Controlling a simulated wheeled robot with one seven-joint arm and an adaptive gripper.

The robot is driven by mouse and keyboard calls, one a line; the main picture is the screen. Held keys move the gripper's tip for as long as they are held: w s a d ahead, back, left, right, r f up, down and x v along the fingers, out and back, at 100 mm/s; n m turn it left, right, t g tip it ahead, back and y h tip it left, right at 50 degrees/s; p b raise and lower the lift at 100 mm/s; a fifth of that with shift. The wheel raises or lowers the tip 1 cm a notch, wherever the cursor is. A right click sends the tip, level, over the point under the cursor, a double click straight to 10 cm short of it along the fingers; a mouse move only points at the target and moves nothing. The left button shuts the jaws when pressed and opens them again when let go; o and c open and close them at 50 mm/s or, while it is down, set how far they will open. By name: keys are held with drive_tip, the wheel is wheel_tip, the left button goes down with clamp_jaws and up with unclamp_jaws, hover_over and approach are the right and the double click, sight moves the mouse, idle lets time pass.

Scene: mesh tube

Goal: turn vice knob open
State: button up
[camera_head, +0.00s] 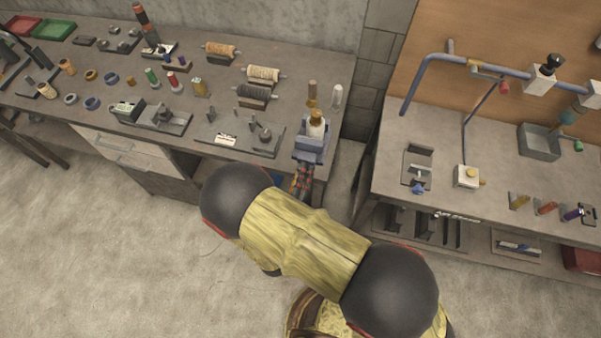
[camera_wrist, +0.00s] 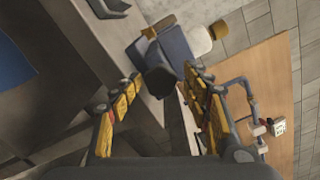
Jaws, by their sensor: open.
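A blue-grey vice (camera_head: 310,147) sits at the right front corner of the left workbench. It also shows in the wrist view (camera_wrist: 178,43), with a dark knob (camera_wrist: 160,80) on the side facing me. My gripper (camera_wrist: 163,79) is open, with its yellow-padded fingers on either side of the knob in the picture. I cannot tell whether either fingertip touches it. In the head view my gripper (camera_head: 303,178) is just in front of the vice, partly hidden by my arm, and the knob cannot be made out there.
The left workbench (camera_head: 300,60) holds several spools, small tools and fixtures left of the vice. A gap separates it from the right workbench (camera_head: 390,165), which carries a blue pipe frame (camera_head: 430,58) and small parts.

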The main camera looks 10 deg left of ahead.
drive_tip(key=s, duration=0.7)
drive_tip(key=shift+a, duration=0.35)
